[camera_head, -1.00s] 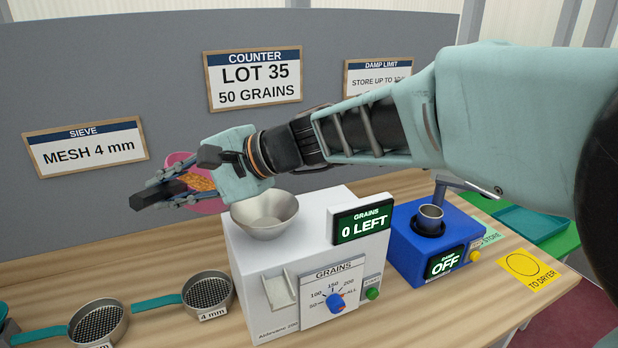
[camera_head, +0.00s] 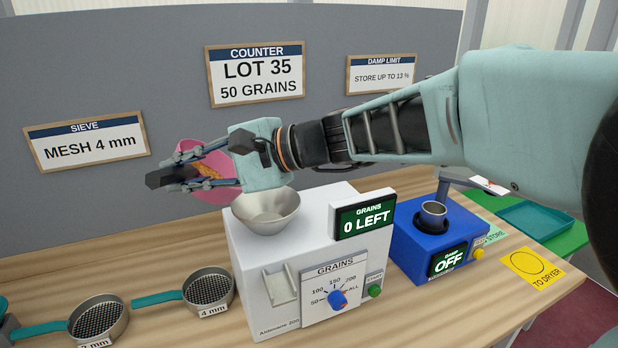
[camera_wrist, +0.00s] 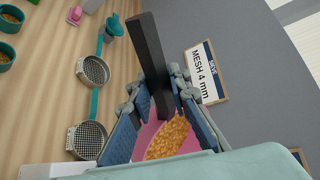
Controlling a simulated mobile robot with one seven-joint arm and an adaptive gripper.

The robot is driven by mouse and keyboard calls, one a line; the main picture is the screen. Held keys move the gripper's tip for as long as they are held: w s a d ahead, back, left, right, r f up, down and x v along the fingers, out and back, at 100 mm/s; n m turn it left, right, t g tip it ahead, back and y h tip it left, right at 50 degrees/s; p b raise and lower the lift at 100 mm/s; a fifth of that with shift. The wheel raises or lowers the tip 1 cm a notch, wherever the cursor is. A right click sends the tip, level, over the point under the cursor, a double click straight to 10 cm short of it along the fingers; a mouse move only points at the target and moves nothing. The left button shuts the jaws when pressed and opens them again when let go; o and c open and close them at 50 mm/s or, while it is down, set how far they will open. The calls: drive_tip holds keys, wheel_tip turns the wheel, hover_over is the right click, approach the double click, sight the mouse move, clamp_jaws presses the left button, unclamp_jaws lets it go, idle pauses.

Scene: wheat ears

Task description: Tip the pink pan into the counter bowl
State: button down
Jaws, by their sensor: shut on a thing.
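My gripper (camera_head: 187,170) is shut on the black handle (camera_wrist: 150,55) of the pink pan (camera_head: 217,158). The pan holds orange-yellow grain (camera_wrist: 172,137) and is held above the table, up and to the left of the counter bowl (camera_head: 265,211). The grain lies in the pan, and none is seen falling. The bowl is pale metal, sits on top of the white counter machine (camera_head: 245,260), and looks empty on its visible inner side. My gripper and wrist hide part of the pan in the head view.
A blue damp meter (camera_head: 405,235) with a metal cup stands right of the counter, its display reading OFF. Two sieves with teal handles (camera_head: 208,288) lie at the front left. The counter display (camera_head: 362,220) reads 0 LEFT. A grey panel with signs stands behind.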

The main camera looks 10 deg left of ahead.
drive_tip(key=shift+w+d+y+b, duration=0.2)
drive_tip(key=shift+d+y+b, duration=0.3)
drive_tip(key=shift+b, duration=0.15)
drive_tip(key=shift+w+d, duration=0.1)
drive_tip(key=shift+d, duration=0.1)
drive_tip(key=shift+r, duration=0.1)
drive_tip(key=shift+d+r+m+y, duration=0.1)
drive_tip(key=shift+m+y, duration=0.2)
drive_tip(key=shift+w+d+r+b, duration=0.15)
drive_tip(key=shift+d+r+b, duration=0.1)
drive_tip(key=shift+b, duration=0.1)
drive_tip(key=shift+w+d+r+y, duration=0.15)
drive_tip(key=shift+d+r+y, duration=0.15)
drive_tip(key=shift+y, duration=0.3)
drive_tip(key=shift+w+d+f+m+y+b, duration=0.2)
drive_tip(key=shift+d+m+y+b, duration=0.15)
drive_tip(key=shift+d+b, duration=0.2)
drive_tip(key=shift+w+d+f+m+y+b, duration=0.1)
drive_tip(key=shift+w+d+m+y+b, duration=0.15)
drive_tip(key=shift+d+y+b, duration=0.3)
